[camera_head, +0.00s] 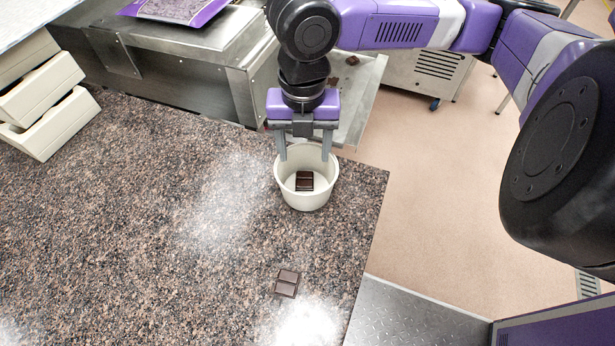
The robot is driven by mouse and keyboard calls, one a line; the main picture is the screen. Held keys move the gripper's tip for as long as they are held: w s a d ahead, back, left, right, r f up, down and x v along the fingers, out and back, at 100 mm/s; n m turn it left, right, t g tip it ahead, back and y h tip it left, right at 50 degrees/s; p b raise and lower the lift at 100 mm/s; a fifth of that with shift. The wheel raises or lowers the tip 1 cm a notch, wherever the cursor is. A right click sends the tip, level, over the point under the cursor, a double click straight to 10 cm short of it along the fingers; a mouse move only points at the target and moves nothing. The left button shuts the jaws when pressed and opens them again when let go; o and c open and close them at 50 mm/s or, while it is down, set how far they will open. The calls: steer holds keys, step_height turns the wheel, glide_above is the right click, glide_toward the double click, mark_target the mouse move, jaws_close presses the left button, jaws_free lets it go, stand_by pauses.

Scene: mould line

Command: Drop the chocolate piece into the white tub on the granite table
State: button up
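The white tub (307,202) stands upright near the far right corner of the granite table (160,230). A dark chocolate piece (304,181) shows inside the tub, low between the walls. My gripper (305,156) points down over the tub with its two fingers spread wide apart. The fingertips are at about the tub's rim, and nothing shows between them. I cannot tell whether the fingertips are inside the rim or just above it. A second chocolate piece (287,283) lies flat on the table nearer to me, apart from the tub.
Stacked cream trays (50,105) stand at the table's far left corner. The table's right edge is close to the tub. The table's middle is clear.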

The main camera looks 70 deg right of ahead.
step_height(320, 180, up, 8)
stand_by(0.6)
steer(key=shift+f, duration=0.15)
